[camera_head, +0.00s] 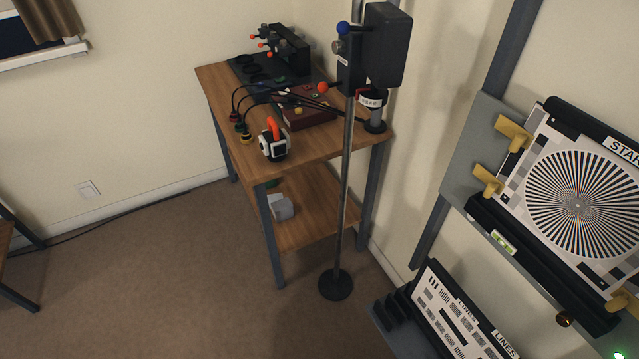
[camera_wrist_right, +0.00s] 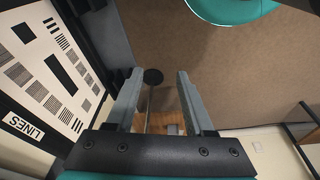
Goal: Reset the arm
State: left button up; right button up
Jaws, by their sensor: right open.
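My right gripper (camera_wrist_right: 156,92) shows in the right wrist view. Its two grey fingers stand apart, with nothing between them. Past the fingers are the brown floor, a round black stand base (camera_wrist_right: 153,76) and part of a wooden surface. The LINES chart (camera_wrist_right: 50,75) is to the left of the fingers in that view; I cannot tell how close it is. Neither gripper shows in the head view, and my left gripper is in no view.
The head view shows a wooden workbench (camera_head: 335,152) with cables and devices, a pole stand (camera_head: 346,190) before it, and a STAR chart (camera_head: 583,200) on a wall panel at right. The LINES chart (camera_head: 450,318) sits below.

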jog(key=s+d+f+g+b, duration=0.1)
jog(key=s+d+f+b, duration=0.1)
jog(key=s+f, duration=1.4)
jog(key=shift+d+f+b, duration=0.3)
jog(key=shift+d+f, duration=0.1)
jog(key=shift+f, duration=0.35)
